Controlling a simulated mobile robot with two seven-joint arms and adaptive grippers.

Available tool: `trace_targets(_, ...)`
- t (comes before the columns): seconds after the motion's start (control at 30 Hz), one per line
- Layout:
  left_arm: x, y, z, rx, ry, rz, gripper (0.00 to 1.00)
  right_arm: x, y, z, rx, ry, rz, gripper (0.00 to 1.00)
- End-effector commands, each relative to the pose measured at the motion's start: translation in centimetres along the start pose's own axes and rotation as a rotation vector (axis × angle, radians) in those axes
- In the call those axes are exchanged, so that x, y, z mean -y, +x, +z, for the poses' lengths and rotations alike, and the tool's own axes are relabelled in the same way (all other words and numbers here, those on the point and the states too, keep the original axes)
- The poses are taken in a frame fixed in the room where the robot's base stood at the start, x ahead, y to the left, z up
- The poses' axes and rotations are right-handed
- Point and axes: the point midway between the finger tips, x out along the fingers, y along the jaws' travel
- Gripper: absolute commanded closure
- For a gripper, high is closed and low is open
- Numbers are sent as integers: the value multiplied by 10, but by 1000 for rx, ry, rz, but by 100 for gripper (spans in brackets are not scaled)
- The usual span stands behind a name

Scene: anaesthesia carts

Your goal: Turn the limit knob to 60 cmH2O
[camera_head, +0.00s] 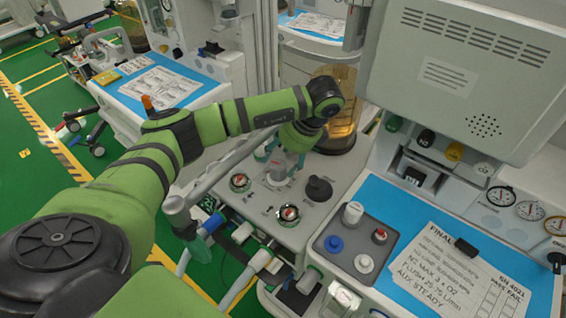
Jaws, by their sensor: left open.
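My left arm reaches in from the left and bends down over the grey panel (324,215) of the cart. My left gripper (284,163) points down, open, above a pale knob (277,178) with marks around its base. The fingers are small and partly hidden by the wrist, so I cannot tell whether they touch the knob. A black knob (319,188) stands to the right on the same panel. The scale marks are too small to read, and no label shows which knob is the limit knob. My right gripper is not in view.
An amber canister (341,108) stands behind. A grey tray (346,249) with several small parts and a clipboard sheet (452,268) lie on the blue worktop (388,208). Hoses (238,288) hang at the front.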

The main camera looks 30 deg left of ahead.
Motion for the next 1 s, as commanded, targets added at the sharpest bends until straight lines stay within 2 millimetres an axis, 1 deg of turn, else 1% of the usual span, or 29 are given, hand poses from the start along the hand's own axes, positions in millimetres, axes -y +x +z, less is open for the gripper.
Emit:
trace_targets(0.1,0,13,1,0,0,2,32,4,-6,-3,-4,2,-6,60)
trace_targets(0.2,0,20,0,0,0,1,32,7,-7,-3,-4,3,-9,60)
trace_targets(0.5,0,24,0,0,0,0,32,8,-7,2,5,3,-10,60)
trace_targets(0.57,0,24,0,0,1,0,56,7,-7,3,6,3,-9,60)
trace_targets(0.6,0,24,0,-1,1,0,72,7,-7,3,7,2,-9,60)
trace_targets(0.63,0,24,0,0,0,-1,84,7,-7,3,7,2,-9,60)
trace_targets(0.87,1,24,1,3,11,-9,85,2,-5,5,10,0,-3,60)
trace_targets(1.0,1,25,2,4,97,-47,85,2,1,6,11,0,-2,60)
